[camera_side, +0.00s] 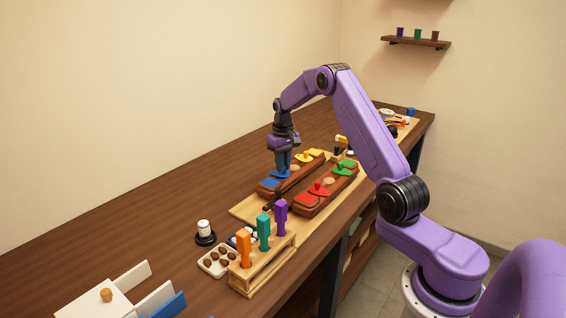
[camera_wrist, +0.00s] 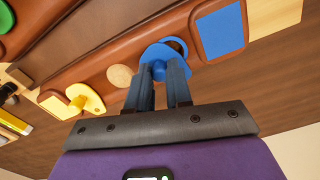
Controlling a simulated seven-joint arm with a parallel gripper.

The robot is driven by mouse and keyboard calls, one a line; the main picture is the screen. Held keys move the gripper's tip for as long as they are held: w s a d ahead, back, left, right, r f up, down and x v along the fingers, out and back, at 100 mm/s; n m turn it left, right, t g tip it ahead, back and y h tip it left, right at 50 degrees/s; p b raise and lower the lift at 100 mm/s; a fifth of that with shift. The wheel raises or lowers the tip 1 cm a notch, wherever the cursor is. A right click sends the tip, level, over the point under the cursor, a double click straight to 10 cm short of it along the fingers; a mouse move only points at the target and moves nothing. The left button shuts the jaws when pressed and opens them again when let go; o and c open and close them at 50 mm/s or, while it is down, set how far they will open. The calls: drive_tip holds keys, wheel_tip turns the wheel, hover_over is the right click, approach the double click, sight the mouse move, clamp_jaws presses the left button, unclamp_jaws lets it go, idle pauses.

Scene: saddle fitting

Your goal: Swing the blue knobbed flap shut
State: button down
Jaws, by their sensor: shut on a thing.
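The blue knobbed flap (camera_wrist: 155,53) is a rounded blue plate with a knob, on a long brown wooden block. In the wrist view my gripper (camera_wrist: 162,72) is shut on its knob, with one dark finger on each side. The flap lies partly over a dark round opening, a sliver of which shows at its upper right edge. A blue square patch (camera_wrist: 221,32) is on the block beside it. In the side view the blue flap (camera_side: 281,174) shows under my gripper (camera_side: 283,165), and the fingers hide much of the knob.
A yellow knobbed flap (camera_side: 309,155) is on the same block. A second block beside it bears a red flap (camera_side: 319,190) and a green flap (camera_side: 346,165). A wooden rack (camera_side: 262,268) with orange, teal and purple pegs stands nearer the camera, by a white tray (camera_side: 217,261).

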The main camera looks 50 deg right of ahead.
sight(281, 176)
drive_tip(key=m, duration=0.2)
drive_tip(key=a+m, duration=0.1)
drive_tip(key=m, duration=0.2)
drive_tip(key=shift+s+a+r+m, duration=0.1)
drive_tip(key=shift+s+a+m, duration=0.05)
drive_tip(key=shift+a+m, duration=0.15)
idle(0.4)
drive_tip(key=c, duration=1)
unclamp_jaws()
drive_tip(key=shift+c, duration=0.2)
wheel_tip(281, 176, up, 17)
drive_tip(key=shift+r, duration=0.2)
drive_tip(key=shift+a, duration=0.1)
